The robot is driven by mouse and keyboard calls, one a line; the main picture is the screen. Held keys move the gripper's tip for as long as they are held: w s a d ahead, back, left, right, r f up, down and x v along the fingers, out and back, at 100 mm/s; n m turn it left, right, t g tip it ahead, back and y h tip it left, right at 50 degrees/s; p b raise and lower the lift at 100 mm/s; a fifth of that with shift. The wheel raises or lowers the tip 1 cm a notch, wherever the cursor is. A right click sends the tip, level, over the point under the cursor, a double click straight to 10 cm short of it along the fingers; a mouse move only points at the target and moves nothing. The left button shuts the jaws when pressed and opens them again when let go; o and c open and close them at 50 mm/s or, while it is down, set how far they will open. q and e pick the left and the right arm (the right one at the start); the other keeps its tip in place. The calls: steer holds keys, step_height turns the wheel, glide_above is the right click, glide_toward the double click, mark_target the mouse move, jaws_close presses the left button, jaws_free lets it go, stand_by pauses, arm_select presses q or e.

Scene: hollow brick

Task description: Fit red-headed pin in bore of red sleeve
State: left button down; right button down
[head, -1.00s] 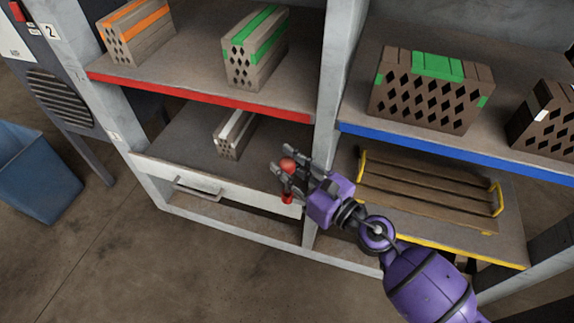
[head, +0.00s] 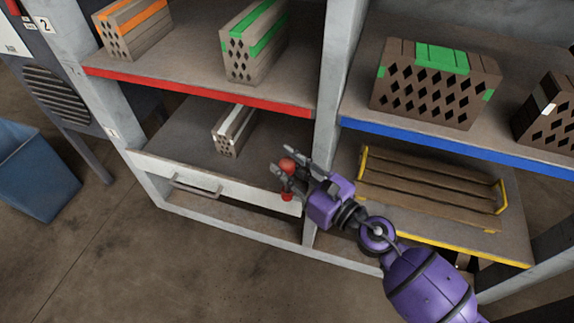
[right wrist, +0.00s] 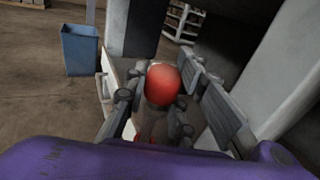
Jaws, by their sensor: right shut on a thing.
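My right gripper (head: 290,170) reaches in from the right, in front of the lower left shelf bay. It is shut on the red-headed pin (head: 287,165), whose rounded red head shows between the fingers. In the right wrist view the red head (right wrist: 163,85) stands between the finger pads, with a greyish part beneath it. A second small red part (head: 287,197) shows just below the gripper, by the drawer's upper edge. I cannot tell whether it is the red sleeve or how it meets the pin. The bore is hidden. My left gripper is out of view.
A white-striped hollow brick (head: 233,130) stands on the lower left shelf, behind the gripper. A white drawer front (head: 235,188) with a handle is below. A grey upright (head: 330,90) divides the bays. A wooden rack (head: 430,187) with yellow handles lies at right. The floor in front is clear.

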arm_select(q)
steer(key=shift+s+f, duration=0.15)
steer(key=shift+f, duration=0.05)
arm_select(e)
steer(key=shift+f, duration=0.2)
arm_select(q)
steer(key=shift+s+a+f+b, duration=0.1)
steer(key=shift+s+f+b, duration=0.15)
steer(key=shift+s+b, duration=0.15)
arm_select(e)
steer(key=shift+f, duration=0.3)
arm_select(q)
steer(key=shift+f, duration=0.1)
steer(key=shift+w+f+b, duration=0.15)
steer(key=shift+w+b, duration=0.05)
steer(key=shift+b, duration=0.1)
arm_select(e)
steer(key=shift+f, duration=0.3)
steer(key=shift+f, duration=0.2)
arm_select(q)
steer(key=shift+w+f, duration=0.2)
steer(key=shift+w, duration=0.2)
arm_select(e)
steer(key=shift+f, duration=0.1)
arm_select(q)
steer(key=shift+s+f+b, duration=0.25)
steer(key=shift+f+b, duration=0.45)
steer(key=shift+b, duration=0.2)
arm_select(e)
steer(key=shift+f, duration=0.65)
